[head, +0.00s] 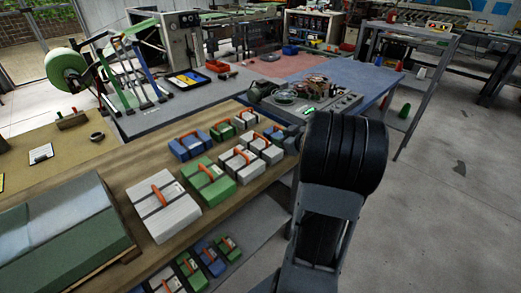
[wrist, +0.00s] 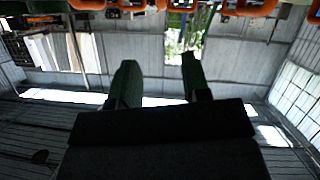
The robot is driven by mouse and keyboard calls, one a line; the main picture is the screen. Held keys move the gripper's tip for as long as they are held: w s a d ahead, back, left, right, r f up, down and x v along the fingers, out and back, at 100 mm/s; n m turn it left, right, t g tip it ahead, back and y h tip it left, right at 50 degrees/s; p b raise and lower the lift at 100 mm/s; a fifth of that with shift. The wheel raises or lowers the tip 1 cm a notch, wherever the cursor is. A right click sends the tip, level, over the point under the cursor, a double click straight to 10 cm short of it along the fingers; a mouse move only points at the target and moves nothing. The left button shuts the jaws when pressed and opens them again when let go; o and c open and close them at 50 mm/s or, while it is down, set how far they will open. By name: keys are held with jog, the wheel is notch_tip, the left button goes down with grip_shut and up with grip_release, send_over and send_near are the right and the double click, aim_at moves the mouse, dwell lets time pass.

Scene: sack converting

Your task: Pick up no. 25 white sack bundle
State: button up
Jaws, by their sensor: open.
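Several white sack bundles with orange handles lie on the wooden bench in the head view: a large one (head: 162,207) at the front, one (head: 240,163) behind it, and smaller ones (head: 265,149) (head: 246,119) further back. Each has dark straps and a small label. The labels are too small to read, so I cannot tell which is no. 25. My gripper (wrist: 159,80) shows in the wrist view with its two dark fingers apart and nothing between them. In the head view my gripper is not visible; only my arm shows, right of the bench.
Green (head: 207,183) and blue (head: 188,146) bundles stand close among the white ones. More bundles (head: 212,258) lie on a lower shelf. A large grey-green stack (head: 62,235) fills the front left. A machine (head: 305,100) stands beyond the bundles. The floor (head: 440,200) at right is clear.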

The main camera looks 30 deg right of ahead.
aim_at(261, 136)
jog(key=x, duration=0.7)
jog(key=shift+w+a+f+b, duration=0.1)
jog(key=shift+w+f+b, duration=0.2)
jog(key=shift+b, duration=0.05)
jog(key=shift+f+x, duration=0.1)
jog(key=shift+x, duration=1.2)
jog(key=shift+f+x, duration=0.15)
jog(key=shift+x, duration=1.15)
jog(key=shift+s+a, duration=0.1)
jog(key=shift+c, duration=0.3)
grip_shut()
